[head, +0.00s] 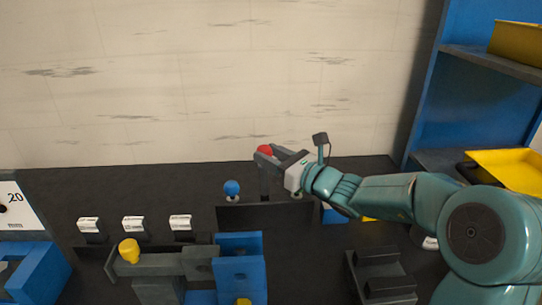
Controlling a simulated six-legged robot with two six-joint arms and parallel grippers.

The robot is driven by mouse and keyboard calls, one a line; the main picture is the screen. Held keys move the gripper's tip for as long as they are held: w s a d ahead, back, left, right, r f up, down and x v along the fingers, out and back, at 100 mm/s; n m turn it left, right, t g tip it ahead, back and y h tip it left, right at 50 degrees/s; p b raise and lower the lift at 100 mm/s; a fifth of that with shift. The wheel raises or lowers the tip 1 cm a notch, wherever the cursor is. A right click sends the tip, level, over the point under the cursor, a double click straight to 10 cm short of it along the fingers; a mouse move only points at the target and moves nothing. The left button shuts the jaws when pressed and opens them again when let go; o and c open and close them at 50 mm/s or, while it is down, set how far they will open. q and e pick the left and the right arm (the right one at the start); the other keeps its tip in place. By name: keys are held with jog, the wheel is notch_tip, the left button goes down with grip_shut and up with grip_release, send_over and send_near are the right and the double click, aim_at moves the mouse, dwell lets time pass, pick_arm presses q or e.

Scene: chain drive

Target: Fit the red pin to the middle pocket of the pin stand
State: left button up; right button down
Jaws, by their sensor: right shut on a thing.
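The red pin (265,150) shows as a round red head between the fingertips of my right gripper (268,153), which is shut on it. The gripper is above the middle of a dark pin stand (270,217) at the back of the table. A blue-headed pin (232,188) stands upright at the stand's left end. The red pin's lower part is hidden by the fingers, so I cannot tell whether it touches the middle pocket. My left gripper is not in view.
Three small white-labelled blocks (134,224) stand left of the stand. In front are a grey bar with a yellow knob (129,250) and a blue bracket (240,270). A dark grooved block (383,275) lies front right. A blue shelf with yellow trays (508,168) stands right.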

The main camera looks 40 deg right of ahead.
aim_at(267, 187)
jog(key=shift+b, duration=0.65)
dwell(1.3)
jog(key=shift+f+b, duration=5.05)
jog(key=shift+b, duration=0.1)
jog(key=c, duration=0.6)
grip_release()
jog(key=shift+o, duration=0.2)
jog(key=shift+s, duration=0.1)
jog(key=shift+s+d+f, duration=0.1)
jog(key=shift+s+d, duration=0.1)
jog(key=shift+s, duration=0.1)
jog(key=v, duration=1.1)
jog(key=shift+s+a, duration=0.1)
